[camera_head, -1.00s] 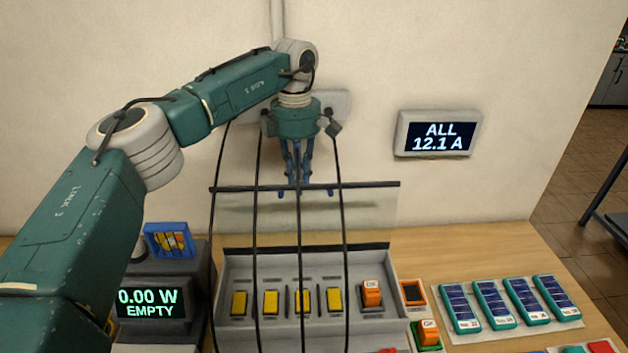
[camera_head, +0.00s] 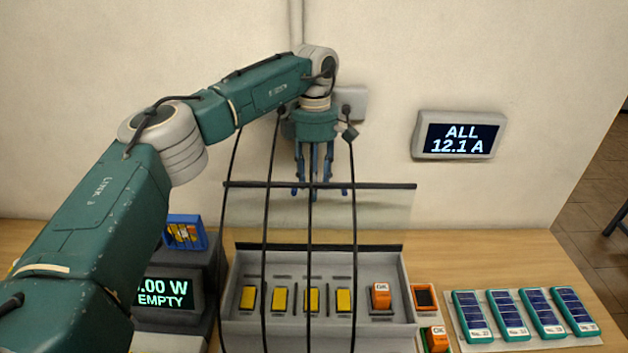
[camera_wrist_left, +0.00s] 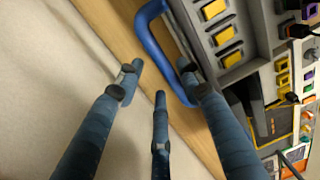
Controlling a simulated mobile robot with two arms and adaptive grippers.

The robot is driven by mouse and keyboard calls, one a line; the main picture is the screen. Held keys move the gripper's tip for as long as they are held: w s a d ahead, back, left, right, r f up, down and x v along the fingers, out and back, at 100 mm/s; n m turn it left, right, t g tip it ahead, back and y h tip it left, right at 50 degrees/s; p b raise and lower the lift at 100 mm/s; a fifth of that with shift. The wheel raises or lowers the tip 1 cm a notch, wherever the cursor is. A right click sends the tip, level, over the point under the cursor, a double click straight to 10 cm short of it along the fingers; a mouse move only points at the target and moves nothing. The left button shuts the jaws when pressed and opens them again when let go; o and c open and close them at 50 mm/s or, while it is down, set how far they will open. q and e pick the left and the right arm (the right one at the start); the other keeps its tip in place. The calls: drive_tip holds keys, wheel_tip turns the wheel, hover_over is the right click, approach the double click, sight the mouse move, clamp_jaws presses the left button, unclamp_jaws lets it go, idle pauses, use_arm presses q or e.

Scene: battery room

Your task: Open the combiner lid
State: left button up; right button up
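The combiner box (camera_head: 408,318) stands on the bench with several yellow switches and an orange OK block inside. Its clear lid (camera_head: 385,212), with a dark top edge, stands up behind the box against the wall side. My left gripper (camera_head: 320,190) points down at the lid's top edge, its blue fingers apart. In the left wrist view, my left gripper (camera_wrist_left: 160,85) shows its fingertips spread and empty. A blue handle (camera_wrist_left: 152,30) loops beside the right-hand finger; I cannot tell whether they touch. My right gripper is not in view.
Several dark cables (camera_head: 310,250) hang in front of the lid and box. A power meter (camera_head: 163,290) reading EMPTY stands at the left. Solar panels (camera_head: 503,312) lie at the right. A wall display (camera_head: 458,137) reads ALL 12.1 A.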

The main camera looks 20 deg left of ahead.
use_arm(q)
wheel_tip(320, 180, up, 12)
drive_tip(key=shift+w+a, duration=0.15)
drive_tip(key=shift+w, duration=0.25)
idle(0.7)
